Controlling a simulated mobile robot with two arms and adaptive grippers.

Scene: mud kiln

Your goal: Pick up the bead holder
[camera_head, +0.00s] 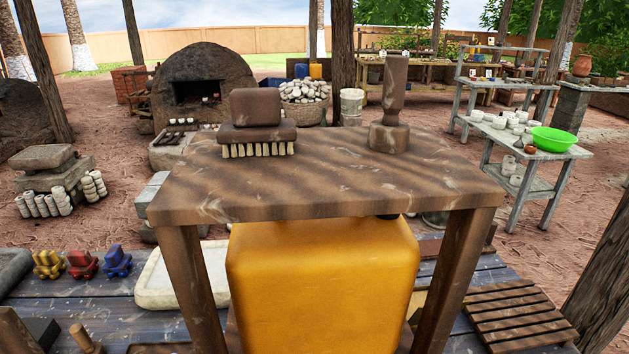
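A brown wooden table (320,192) stands in front of me. On its left part sits a brown block-shaped piece (257,132) with a raised grip on top and a row of cream bristle-like pegs below. On its right part stands an upright brown piece (390,137) with a narrow tall handle and a wider round base. I cannot tell which thing, if either, is the bead holder. Neither of my grippers is in view.
A large rounded yellow-orange body (322,285) fills the space under the table. Small yellow (48,265), red (83,264) and blue (118,261) pieces sit at lower left. A slatted wooden rack (515,315) lies at lower right. The tabletop's middle and front are clear.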

